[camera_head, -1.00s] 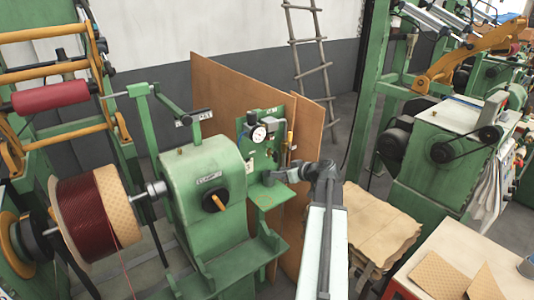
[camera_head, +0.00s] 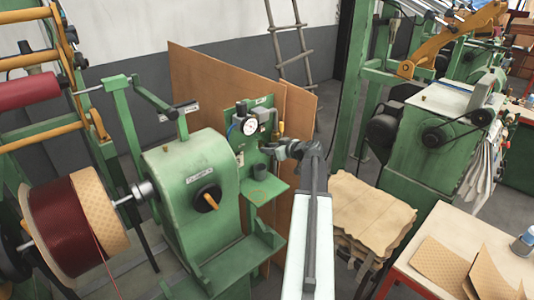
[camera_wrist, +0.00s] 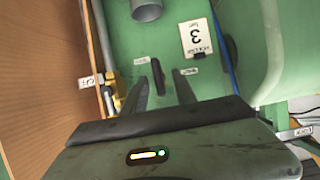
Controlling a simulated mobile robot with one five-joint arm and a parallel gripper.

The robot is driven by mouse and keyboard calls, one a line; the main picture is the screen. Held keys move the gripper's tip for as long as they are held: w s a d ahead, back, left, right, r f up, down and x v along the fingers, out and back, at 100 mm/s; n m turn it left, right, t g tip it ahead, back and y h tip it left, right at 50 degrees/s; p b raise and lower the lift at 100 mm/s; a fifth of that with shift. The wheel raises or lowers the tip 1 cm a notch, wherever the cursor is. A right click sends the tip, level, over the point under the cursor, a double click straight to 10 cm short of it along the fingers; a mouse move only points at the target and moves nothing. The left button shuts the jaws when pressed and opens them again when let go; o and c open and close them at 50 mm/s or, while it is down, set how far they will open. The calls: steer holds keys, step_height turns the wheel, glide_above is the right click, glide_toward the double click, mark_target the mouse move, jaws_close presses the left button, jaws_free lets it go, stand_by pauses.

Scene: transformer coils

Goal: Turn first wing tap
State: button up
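A dark, narrow wing tap handle (camera_wrist: 156,72) stands upright on the green panel in the wrist view, between two small white labels. My gripper (camera_wrist: 158,84) is open, with one finger on each side of the handle. Gaps show on both sides; whether the fingertips reach past its face I cannot tell. In the head view my gripper (camera_head: 276,150) is at the right side of the green panel (camera_head: 240,140), below and right of the round gauge (camera_head: 249,126). The tap is too small or hidden to make out there.
A brown board (camera_wrist: 40,80) and yellow fittings (camera_wrist: 116,102) lie to the left. The green winding machine (camera_head: 195,180) stands left of my arm.

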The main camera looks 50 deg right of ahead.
steer(key=shift+x, duration=0.9)
steer(key=shift+s, duration=0.1)
jaws_close()
steer(key=shift+d+f+m+y+b, duration=0.1)
steer(key=shift+d+m+y+b, duration=0.2)
steer(key=shift+m+y, duration=0.5)
steer(key=shift+a+m+y, duration=0.15)
steer(key=shift+m+y, duration=0.15)
steer(key=shift+m, duration=0.4)
jaws_free()
